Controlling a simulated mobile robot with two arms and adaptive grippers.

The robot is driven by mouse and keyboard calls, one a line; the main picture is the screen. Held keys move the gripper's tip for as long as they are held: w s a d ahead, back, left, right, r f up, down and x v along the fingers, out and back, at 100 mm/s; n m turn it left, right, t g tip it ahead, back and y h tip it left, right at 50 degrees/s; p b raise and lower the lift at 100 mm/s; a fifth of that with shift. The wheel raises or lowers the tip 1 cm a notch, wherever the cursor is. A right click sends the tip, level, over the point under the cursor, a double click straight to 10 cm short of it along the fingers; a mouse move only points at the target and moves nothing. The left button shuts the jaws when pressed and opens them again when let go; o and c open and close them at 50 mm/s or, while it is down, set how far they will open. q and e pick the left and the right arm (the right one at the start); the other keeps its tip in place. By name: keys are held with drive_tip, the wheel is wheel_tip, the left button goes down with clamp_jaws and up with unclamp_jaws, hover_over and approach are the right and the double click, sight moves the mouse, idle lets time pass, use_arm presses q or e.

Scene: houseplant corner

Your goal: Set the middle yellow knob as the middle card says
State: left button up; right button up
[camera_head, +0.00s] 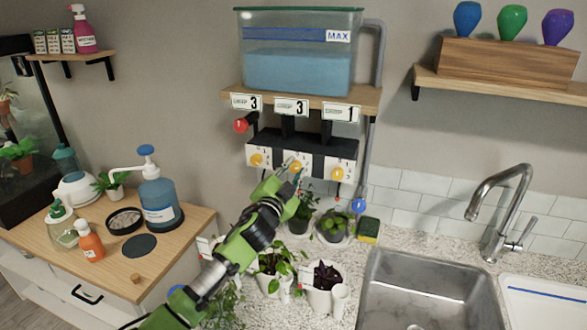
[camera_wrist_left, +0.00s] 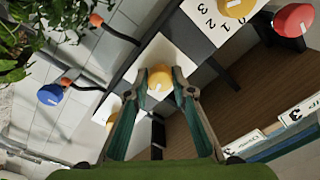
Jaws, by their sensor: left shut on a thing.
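The middle yellow knob (camera_head: 297,167) sits on a white dial plate on the black panel under the tank shelf. My left gripper (camera_head: 292,169) reaches up to it from below. In the left wrist view the knob (camera_wrist_left: 160,80) is between the two fingertips (camera_wrist_left: 160,88), which are shut on it. Its pointer setting is not clear. The middle card (camera_head: 291,107) reads 3. The left yellow knob (camera_head: 257,159) and right yellow knob (camera_head: 337,174) are free on either side. My right gripper is not in view.
A red knob (camera_head: 240,125) juts out at the panel's upper left. A blue knob (camera_head: 359,205) hangs lower right. Potted plants (camera_head: 302,213) stand on the counter below the panel, close to my arm. The sink (camera_head: 425,290) is at the right.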

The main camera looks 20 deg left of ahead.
use_arm(q)
drive_tip(key=m+p, duration=0.1)
drive_tip(key=m, duration=0.3)
drive_tip(key=shift+m, duration=0.4)
drive_tip(key=m+p, duration=0.1)
drive_tip(key=m, duration=0.3)
drive_tip(key=shift+m+h, duration=0.3)
drive_tip(key=shift+m, duration=0.1)
drive_tip(key=shift+o, duration=0.2)
drive_tip(key=shift+p, duration=0.3)
drive_tip(key=o, duration=1.1)
drive_tip(key=s, duration=1.2)
drive_tip(key=shift+a+f, duration=0.2)
drive_tip(key=shift+a, duration=0.2)
